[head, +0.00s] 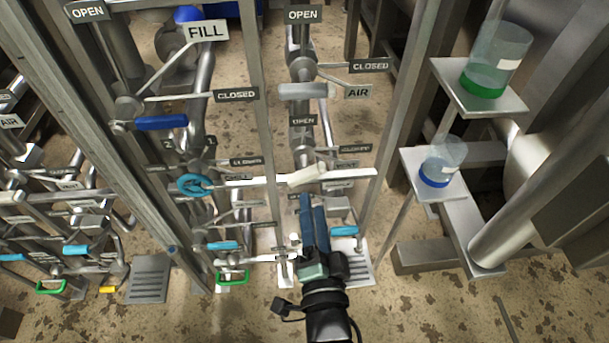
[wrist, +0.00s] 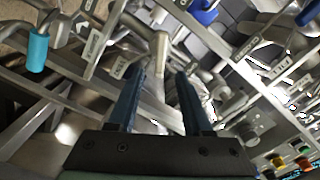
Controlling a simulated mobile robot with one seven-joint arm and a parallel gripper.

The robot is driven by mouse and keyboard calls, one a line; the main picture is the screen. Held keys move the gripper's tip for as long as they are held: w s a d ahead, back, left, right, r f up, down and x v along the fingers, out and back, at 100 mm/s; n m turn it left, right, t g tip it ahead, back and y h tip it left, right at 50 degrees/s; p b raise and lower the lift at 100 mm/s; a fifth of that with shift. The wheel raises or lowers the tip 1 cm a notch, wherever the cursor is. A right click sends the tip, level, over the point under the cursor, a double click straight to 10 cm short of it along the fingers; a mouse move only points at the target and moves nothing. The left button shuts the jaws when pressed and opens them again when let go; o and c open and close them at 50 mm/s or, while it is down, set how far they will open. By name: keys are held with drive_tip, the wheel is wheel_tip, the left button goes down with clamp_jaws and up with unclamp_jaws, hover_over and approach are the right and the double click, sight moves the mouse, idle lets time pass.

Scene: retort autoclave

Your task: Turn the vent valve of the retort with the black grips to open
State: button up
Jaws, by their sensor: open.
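A valve plate that seems to read VENT (head: 346,164) shows in the middle of the head view, with a CLOSED plate (head: 356,149) just above it and an OPEN plate (head: 303,121) up to its left. A cream grip (head: 307,177) lies tilted just below, in front of the pipes. I cannot make out any black grips or the vent lever's position. My gripper (head: 312,203) has its blue fingers just below the cream grip. In the wrist view my gripper (wrist: 158,80) is open, with pipework beyond and nothing held between the fingers.
A horizontal rail (head: 345,175) crosses ahead, and a steel upright (head: 266,120) stands left. Grey AIR (head: 304,91) and blue FILL (head: 161,123) handles sit higher. At right, shelves hold green (head: 487,80) and blue (head: 437,175) liquid containers. Bare floor lies at lower right.

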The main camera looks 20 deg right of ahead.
sight(309, 179)
drive_tip(key=b+x, duration=0.2)
drive_tip(key=x, duration=0.6)
drive_tip(key=shift+w, duration=0.25)
clamp_jaws()
